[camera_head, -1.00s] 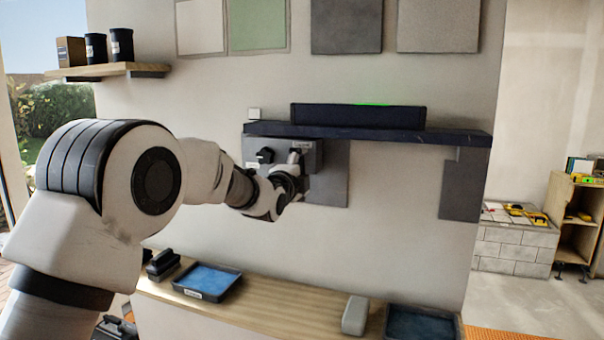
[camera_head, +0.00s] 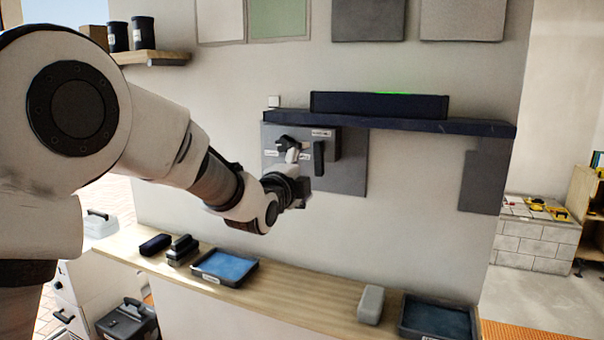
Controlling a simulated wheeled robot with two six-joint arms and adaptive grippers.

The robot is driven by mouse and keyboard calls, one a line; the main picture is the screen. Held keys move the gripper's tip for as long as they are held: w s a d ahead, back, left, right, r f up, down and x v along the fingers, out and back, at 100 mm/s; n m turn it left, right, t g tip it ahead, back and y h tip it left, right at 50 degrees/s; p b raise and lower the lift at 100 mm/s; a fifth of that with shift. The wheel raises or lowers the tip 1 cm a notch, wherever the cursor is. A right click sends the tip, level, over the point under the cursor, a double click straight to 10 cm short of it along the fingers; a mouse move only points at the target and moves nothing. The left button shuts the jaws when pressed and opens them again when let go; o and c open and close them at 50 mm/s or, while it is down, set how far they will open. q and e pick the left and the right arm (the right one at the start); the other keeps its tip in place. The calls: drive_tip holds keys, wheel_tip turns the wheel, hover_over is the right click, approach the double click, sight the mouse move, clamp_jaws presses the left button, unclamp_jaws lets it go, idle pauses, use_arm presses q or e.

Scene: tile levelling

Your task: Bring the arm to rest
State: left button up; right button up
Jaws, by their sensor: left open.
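My left arm comes in from the left, and its wrist shows in front of the wall. My left gripper (camera_head: 303,190) is open, in front of the grey tile panel (camera_head: 352,165) below the dark shelf; its fingers are small and partly hidden by the wrist. I see nothing held in it. On the panel, a grey box with small labels (camera_head: 324,140) carries a dark knob-like part (camera_head: 288,143) and a dark upright handle (camera_head: 319,158). I cannot tell whether the gripper touches the panel. My right gripper is not in view.
The dark shelf (camera_head: 470,126) carries a long black bar (camera_head: 380,104) with a green light. The wooden counter (camera_head: 300,290) below holds a blue-lined tray (camera_head: 225,266), dark blocks (camera_head: 181,249), a grey block (camera_head: 371,304) and another tray (camera_head: 437,319).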

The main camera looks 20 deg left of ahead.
use_arm(q)
drive_tip(key=shift+s+f, duration=0.1)
drive_tip(key=shift+s, duration=0.65)
